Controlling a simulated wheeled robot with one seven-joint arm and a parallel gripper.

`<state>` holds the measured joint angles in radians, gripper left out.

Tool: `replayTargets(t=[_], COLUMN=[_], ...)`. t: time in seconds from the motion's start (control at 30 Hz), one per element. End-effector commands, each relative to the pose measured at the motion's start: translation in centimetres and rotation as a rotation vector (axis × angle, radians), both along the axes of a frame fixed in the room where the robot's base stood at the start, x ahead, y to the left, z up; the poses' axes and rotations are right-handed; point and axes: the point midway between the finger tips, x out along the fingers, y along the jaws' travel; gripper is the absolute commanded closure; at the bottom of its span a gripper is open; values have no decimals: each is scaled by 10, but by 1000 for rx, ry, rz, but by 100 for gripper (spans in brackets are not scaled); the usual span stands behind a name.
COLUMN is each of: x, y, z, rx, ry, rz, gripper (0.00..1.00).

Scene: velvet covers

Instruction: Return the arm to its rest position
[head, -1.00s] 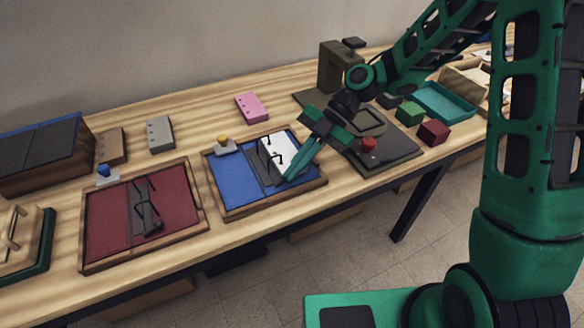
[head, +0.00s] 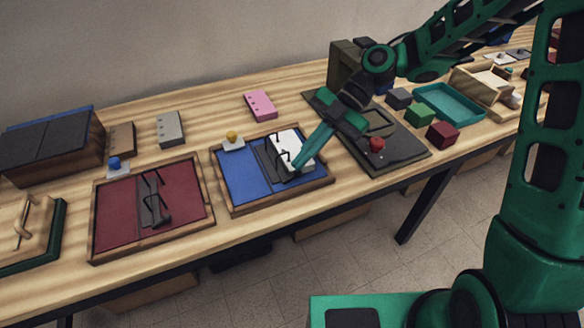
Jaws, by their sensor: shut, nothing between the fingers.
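My arm (head: 425,50) is green and black and reaches in from the right over the table. My gripper (head: 303,160) is shut with nothing between its fingers. Its tips are over the right part of the blue tray (head: 240,178), close to a white piece (head: 288,140) and black wire frames that lie there. I cannot tell whether the tips touch anything. The fingers hide part of the tray's right side.
A dark red tray (head: 112,210) lies to the left. A dark board with a red knob (head: 376,145), green block (head: 419,114), dark red block (head: 443,135) and teal tray (head: 455,103) are to the right. A pink block (head: 260,105) lies behind.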

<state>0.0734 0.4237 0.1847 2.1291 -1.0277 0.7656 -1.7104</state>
Motion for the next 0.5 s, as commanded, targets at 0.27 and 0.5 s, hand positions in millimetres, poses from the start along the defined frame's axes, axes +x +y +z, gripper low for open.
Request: replayTargets(t=[0.27,0.5], x=[20,24], y=[-28,-36], z=[23,28], rx=[0,-1], ry=[0,0], rz=[-2,-2], gripper=[100,100])
